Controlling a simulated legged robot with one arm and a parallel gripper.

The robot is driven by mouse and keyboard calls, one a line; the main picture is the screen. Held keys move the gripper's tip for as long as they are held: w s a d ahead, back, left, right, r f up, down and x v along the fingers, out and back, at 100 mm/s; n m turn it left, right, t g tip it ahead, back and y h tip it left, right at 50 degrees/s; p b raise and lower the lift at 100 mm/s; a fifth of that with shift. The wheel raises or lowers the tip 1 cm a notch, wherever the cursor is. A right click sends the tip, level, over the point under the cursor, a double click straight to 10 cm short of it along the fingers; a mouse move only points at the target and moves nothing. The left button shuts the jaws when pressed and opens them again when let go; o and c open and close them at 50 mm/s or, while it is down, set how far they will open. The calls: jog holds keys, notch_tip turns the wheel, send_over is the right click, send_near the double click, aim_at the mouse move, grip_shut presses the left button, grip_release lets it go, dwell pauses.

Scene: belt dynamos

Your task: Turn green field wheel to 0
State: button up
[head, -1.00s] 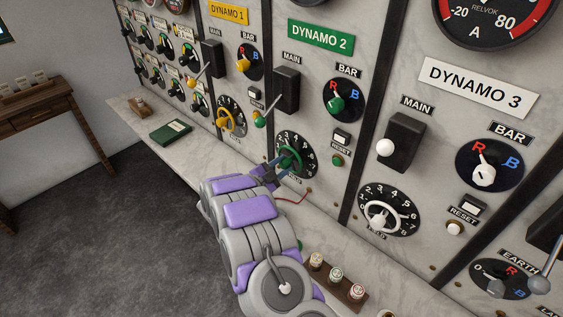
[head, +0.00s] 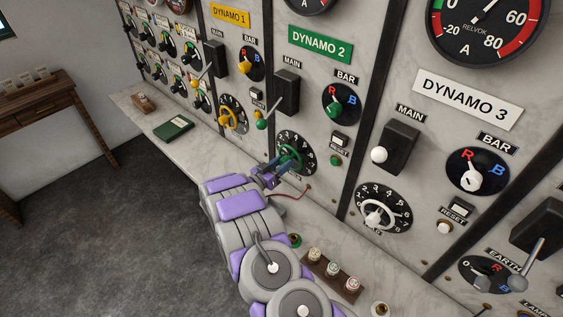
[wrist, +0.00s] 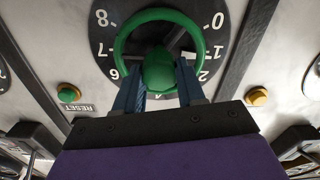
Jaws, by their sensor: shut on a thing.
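The green field wheel (head: 299,154) sits on a black numbered dial under the DYNAMO 2 label (head: 320,43). In the wrist view the green wheel (wrist: 203,38) is a ring with a rounded green part at its lower side, and the dial (wrist: 104,40) appears inverted, with 0 at upper right and 8 at upper left. My gripper (head: 280,167) reaches the wheel from the lower left. In the wrist view my gripper's (wrist: 160,84) two blue fingers are shut on the rounded green part. The wheel's exact reading is unclear.
The yellow wheel (head: 228,118) is left of the green one and the white wheel (head: 374,217) is right. A green RESET button (head: 336,160) is close by. Below my gripper the ledge holds a red wire (head: 291,196) and a rack of fuses (head: 333,276).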

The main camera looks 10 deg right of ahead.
jog(key=n+p, duration=0.1)
jog(key=n, duration=0.5)
jog(key=shift+a+f+n+p, duration=0.1)
jog(key=shift+f+n+p, duration=0.05)
jog(key=shift+n+p, duration=0.2)
dwell(0.4)
jog(key=o, duration=1)
jog(key=shift+w+a, duration=0.1)
jog(key=shift+w, duration=0.1)
jog(key=shift+o, duration=0.2)
jog(key=shift+s, duration=0.1)
jog(key=b+v, duration=0.1)
jog(key=v, duration=1.6)
jog(key=shift+a, duration=0.15)
